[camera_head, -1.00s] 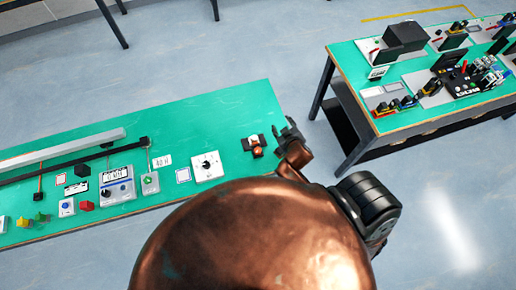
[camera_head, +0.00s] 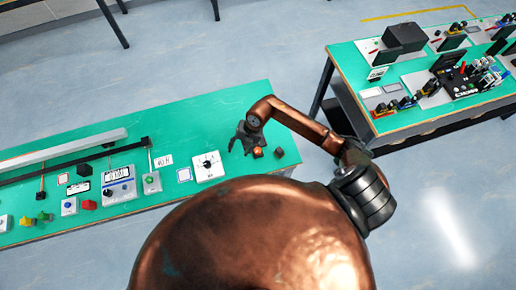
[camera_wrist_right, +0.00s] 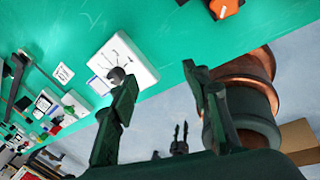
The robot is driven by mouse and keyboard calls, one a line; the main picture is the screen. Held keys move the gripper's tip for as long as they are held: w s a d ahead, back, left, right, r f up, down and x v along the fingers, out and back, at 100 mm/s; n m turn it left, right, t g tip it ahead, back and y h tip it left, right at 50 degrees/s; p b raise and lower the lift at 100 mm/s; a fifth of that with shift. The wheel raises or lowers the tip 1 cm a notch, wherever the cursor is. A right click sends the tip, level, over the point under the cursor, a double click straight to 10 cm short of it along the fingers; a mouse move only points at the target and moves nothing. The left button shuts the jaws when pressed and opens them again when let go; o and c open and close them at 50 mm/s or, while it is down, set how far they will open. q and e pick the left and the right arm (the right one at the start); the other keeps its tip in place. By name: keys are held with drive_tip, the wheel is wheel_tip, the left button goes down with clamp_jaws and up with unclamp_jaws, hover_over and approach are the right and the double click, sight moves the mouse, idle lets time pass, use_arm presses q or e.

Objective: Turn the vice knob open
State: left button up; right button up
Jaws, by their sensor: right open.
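A white box with a black knob and dial marks (camera_head: 208,166) sits on the green table, near its right end. It also shows in the right wrist view, where the knob (camera_wrist_right: 116,76) appears close beside the left finger's tip and is partly covered by it. I cannot tell whether this is the vice knob. My right gripper (camera_head: 240,147) hangs over the table to the right of the white box, with its fingers apart and nothing between them in the right wrist view (camera_wrist_right: 160,76). A small orange-and-dark object (camera_head: 257,152) lies just right of the gripper. My left gripper is not in view.
A small dark block (camera_head: 279,153) sits near the table's right end. Left of the white box are a green-knob box (camera_head: 151,183), a meter box (camera_head: 118,188) and a long grey rail (camera_head: 65,150). A second green table (camera_head: 350,60) with equipment stands at right.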

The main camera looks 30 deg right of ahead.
sight(258, 150)
drive_tip(key=d+h, duration=0.1)
drive_tip(key=d, duration=0.2)
drive_tip(key=d+f+h, duration=0.1)
drive_tip(key=d, duration=0.2)
drive_tip(key=d+g+h, duration=0.1)
drive_tip(key=d, duration=0.1)
drive_tip(key=shift+s+d+f+m+h, duration=0.2)
drive_tip(key=shift+s+d+m+h, duration=0.1)
drive_tip(key=shift+d+m, duration=0.1)
drive_tip(key=shift+d+f, duration=0.2)
drive_tip(key=shift+f, duration=0.15)
wheel_tip(258, 150, down, 7)
drive_tip(key=shift+a+p, duration=0.1)
drive_tip(key=shift+p, duration=0.25)
drive_tip(key=c, duration=1.2)
